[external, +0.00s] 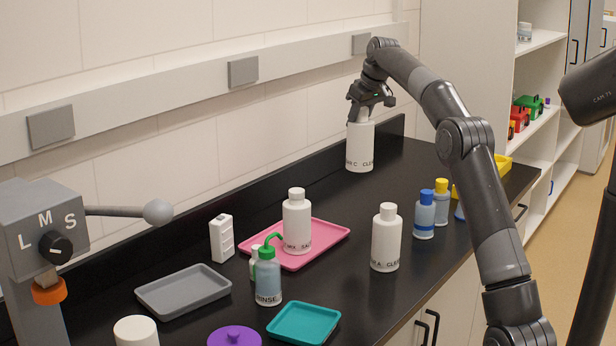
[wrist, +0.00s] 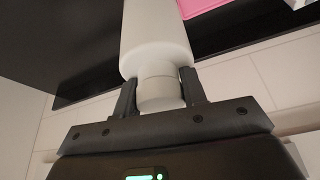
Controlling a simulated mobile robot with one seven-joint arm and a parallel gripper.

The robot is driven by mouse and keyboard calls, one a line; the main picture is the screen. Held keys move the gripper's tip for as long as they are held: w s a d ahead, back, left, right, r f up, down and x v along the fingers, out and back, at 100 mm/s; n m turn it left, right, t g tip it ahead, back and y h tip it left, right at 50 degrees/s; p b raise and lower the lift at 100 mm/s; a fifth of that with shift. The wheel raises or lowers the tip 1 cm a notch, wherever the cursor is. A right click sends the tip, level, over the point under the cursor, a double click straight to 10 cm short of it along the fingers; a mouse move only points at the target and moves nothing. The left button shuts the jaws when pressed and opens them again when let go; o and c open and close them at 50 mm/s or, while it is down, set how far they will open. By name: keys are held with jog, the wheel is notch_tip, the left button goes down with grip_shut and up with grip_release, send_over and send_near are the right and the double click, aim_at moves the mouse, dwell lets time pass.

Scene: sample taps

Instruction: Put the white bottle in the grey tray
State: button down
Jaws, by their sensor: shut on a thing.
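My gripper (external: 362,108) is shut on the neck of a white bottle (external: 360,148) at the far back of the counter. The bottle is upright below the fingers; I cannot tell whether its base touches the counter. In the wrist view the fingers of my gripper (wrist: 158,92) sit on both sides of the cap, with the white bottle (wrist: 155,40) beyond. A second white bottle (external: 297,225) stands on the pink tray, and a third white bottle (external: 386,240) stands on the bare counter. The grey tray (external: 183,291) lies empty at the front left.
Between the held bottle and the grey tray are the pink tray (external: 333,233), a white switch box (external: 221,238) and a green-topped rinse bottle (external: 267,278). A teal tray (external: 303,323) lies in front. Blue-capped (external: 425,215) and yellow-capped (external: 441,203) bottles stand at the right. A lever box (external: 40,230) stands far left.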

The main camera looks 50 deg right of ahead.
jog(key=w+a+n+y, duration=0.1)
jog(key=w+a+n, duration=0.2)
jog(key=a, duration=0.9)
jog(key=w+a+n+y, duration=0.1)
jog(key=w+a+n, duration=0.2)
jog(key=a, duration=1)
jog(key=s+a+n+g+y, duration=0.15)
jog(key=a+n, duration=0.35)
jog(key=a, duration=1.7)
jog(key=w+a+f, duration=0.2)
jog(key=a+f, duration=0.9)
jog(key=f, duration=0.5)
jog(key=shift+w+a, duration=0.15)
jog(key=shift+w, duration=0.15)
jog(key=shift+y, duration=0.25)
jog(key=shift+f, duration=0.15)
jog(key=c, duration=0.9)
grip_release()
